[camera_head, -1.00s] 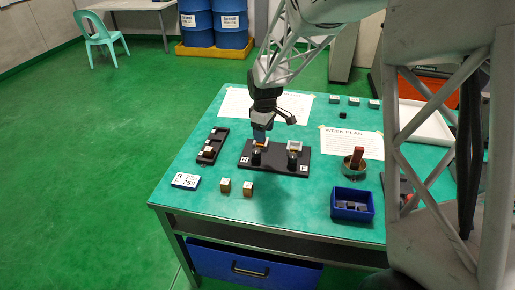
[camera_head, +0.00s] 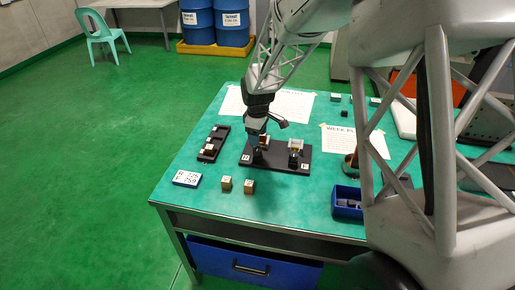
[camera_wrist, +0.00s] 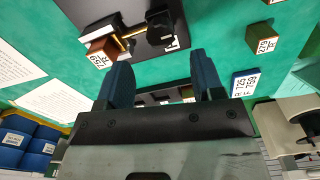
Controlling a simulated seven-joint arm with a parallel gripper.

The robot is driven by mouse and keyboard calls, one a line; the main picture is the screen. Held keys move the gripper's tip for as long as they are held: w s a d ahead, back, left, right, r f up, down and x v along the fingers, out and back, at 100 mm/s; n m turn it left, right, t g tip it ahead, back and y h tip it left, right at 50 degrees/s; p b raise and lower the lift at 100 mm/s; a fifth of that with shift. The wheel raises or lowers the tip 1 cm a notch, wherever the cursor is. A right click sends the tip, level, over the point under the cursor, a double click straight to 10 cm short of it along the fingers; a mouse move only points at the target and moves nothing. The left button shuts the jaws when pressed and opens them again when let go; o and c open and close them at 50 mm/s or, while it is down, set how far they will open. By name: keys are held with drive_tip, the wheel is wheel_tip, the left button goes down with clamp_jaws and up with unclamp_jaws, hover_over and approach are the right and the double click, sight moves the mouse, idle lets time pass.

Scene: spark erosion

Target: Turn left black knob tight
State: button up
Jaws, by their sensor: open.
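The black board (camera_head: 275,170) lies on the green table with two small clamp fixtures. The left black knob (camera_head: 257,158) is at the front of the left fixture, partly covered by my gripper in the head view. In the wrist view the dark knob (camera_wrist: 160,34) shows beside a white letter label, beyond my fingertips and not between them. A labelled brown block (camera_wrist: 101,52) is at that fixture's brass rod. The right knob (camera_head: 293,162) stands apart. My gripper (camera_wrist: 162,62) is open and empty, its blue fingers wide apart. In the head view my gripper (camera_head: 257,143) is over the left fixture.
A blue bin (camera_head: 346,203) is at right, partly hidden by my arm. Papers lie behind.

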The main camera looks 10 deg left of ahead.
sight(257, 148)
drive_tip(key=shift+f, duration=3.1)
drive_tip(key=c, duration=0.9)
